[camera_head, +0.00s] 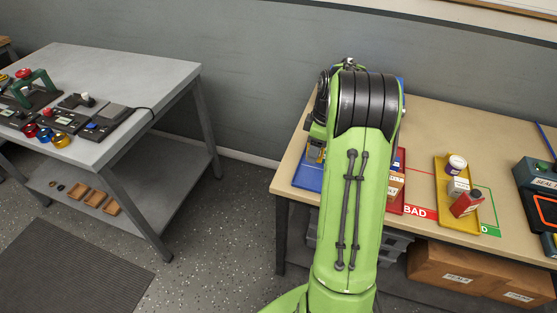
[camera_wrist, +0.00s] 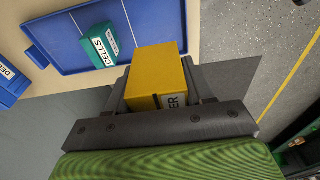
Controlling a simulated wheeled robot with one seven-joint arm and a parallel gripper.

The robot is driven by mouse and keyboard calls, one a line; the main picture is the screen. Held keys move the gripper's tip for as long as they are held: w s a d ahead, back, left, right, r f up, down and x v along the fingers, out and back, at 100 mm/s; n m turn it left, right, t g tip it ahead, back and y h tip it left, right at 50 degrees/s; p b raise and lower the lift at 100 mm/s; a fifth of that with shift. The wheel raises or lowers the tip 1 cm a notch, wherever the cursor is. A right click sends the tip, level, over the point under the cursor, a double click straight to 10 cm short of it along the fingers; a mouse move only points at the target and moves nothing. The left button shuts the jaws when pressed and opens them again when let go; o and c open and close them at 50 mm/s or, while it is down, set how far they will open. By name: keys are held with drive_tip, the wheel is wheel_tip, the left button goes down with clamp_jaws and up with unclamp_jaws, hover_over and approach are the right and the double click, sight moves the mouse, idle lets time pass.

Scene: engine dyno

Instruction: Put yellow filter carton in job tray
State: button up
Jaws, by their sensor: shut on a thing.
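The yellow filter carton (camera_wrist: 155,72) is between the jaws of my gripper (camera_wrist: 157,88), which is shut on it. Part of a dark-lettered label ending in "ER" shows on its near side. In the wrist view the carton appears in front of the edge of a blue tray (camera_wrist: 72,60); whether it touches the tray I cannot tell. In the head view my green arm hides most of the gripper, and a small yellow patch shows at the arm's left, above the blue tray (camera_head: 305,178). Which tray is the job tray is not marked in view.
A teal carton marked "CELLS" (camera_wrist: 101,44) lies in the blue tray. To the right on the bench are a red tray (camera_head: 402,160) with cartons, partly behind my arm, and a yellow tray (camera_head: 442,172) holding a tub, a white box and a red bottle. Machines (camera_head: 540,180) stand far right.

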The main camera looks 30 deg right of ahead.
sight(311, 178)
wheel_tip(311, 178, down, 10)
drive_tip(key=b, duration=0.2)
drive_tip(key=shift+s+d+b, duration=0.15)
drive_tip(key=shift+b, duration=0.25)
drive_tip(key=o, duration=0.9)
